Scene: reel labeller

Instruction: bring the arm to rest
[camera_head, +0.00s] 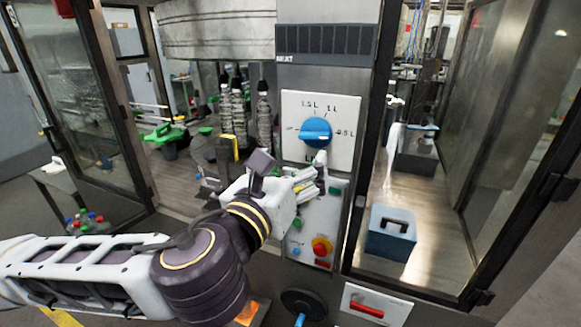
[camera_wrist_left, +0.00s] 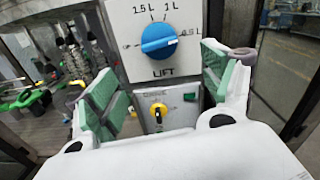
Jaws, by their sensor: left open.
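My left arm comes in from the left in the head view. Its gripper (camera_head: 306,180) is in front of the machine's control panel, just below the blue dial (camera_head: 316,132). In the left wrist view the gripper (camera_wrist_left: 160,88) is open, with its green-padded fingers spread apart and nothing between them. The blue dial (camera_wrist_left: 158,40), marked LIFT with litre labels, shows beyond the fingertips. A yellow key-like switch (camera_wrist_left: 158,112) sits below it. I cannot tell from the views whether the fingers touch the panel. My right gripper is not in view.
A red button on yellow (camera_head: 321,246) is low on the panel. A red handle (camera_head: 366,308) is at the bottom. Open glass doors (camera_head: 78,90) flank the machine at left and right. A blue box (camera_head: 391,232) stands inside at right. Coloured bottle caps (camera_head: 86,222) lie at left.

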